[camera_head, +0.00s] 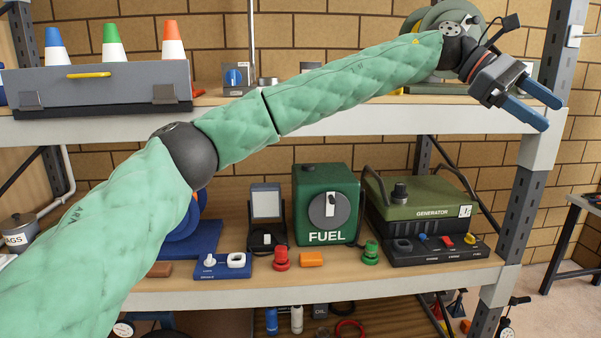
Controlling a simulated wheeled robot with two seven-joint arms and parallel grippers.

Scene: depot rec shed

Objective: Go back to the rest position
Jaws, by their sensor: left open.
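My left gripper (536,103) is at the upper right, in front of the shelf's right post. Its two blue fingers are apart, with nothing between them, and point right and slightly down. My left arm, in a green quilted sleeve, crosses from the lower left to the upper right and hides part of the shelves. My right gripper is not in view.
A shelf rack (393,287) fills the view. Its middle shelf holds a green fuel box (318,187), a generator (428,193), a red knob (281,260) and a green knob (370,254). A grey toolbox (130,82) stands above. Open floor (550,310) lies right.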

